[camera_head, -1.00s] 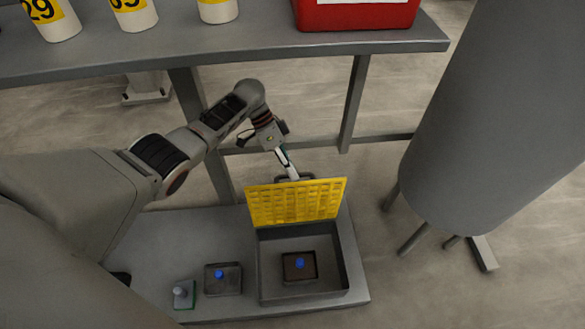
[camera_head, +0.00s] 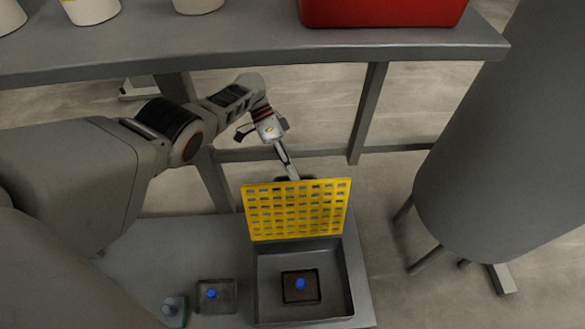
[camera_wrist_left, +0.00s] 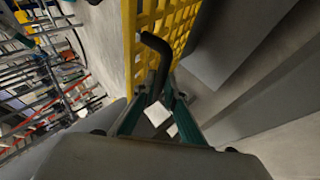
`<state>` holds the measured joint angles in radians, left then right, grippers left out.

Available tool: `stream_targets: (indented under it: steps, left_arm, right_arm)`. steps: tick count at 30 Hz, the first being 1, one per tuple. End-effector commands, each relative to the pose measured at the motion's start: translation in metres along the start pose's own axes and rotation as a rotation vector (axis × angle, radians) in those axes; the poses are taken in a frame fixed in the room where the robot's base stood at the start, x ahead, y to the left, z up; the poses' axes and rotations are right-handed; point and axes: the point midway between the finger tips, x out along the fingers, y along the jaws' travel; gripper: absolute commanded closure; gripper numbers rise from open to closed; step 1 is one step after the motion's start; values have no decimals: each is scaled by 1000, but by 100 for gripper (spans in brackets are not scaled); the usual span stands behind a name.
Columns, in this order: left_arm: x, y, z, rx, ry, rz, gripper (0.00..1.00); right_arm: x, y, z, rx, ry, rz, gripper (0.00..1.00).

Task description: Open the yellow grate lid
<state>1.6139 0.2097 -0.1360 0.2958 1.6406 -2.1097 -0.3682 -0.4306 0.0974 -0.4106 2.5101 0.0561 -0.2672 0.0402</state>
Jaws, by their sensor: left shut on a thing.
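The yellow grate lid (camera_head: 297,210) stands raised at the back edge of an open grey box (camera_head: 262,285); it also shows in the left wrist view (camera_wrist_left: 150,20). A dark handle (camera_wrist_left: 155,50) sticks out from the lid; in the head view it shows only partly behind the lid's top edge. My left gripper (camera_head: 290,177) reaches in behind the lid's top edge. Its fingers (camera_wrist_left: 160,105) are shut on the handle. Inside the box is a small dark square piece with a blue knob (camera_head: 300,284). My right gripper is not in view.
A grey table (camera_head: 250,45) with a red container (camera_head: 380,10) and white pots stands behind. A large grey cylinder on legs (camera_head: 495,150) is at the right. A small box with a blue knob (camera_head: 212,294) lies left of the open box.

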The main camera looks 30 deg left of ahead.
Motion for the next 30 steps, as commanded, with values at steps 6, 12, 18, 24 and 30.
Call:
stream_targets:
  steps: [6,12,18,24,30]
  left_arm:
    - [16,-6,18,-26,-23,17,100]
    - [15,-6,18,-29,-21,15,100]
    - [13,-6,16,-28,-17,14,72]
    - [7,-4,10,-18,-10,8,72]
    - [5,-3,7,-14,-7,7,72]
  right_arm:
    - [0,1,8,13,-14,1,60]
    - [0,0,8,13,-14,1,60]
    - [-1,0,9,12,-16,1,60]
    - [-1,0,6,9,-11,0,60]
    - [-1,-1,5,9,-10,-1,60]
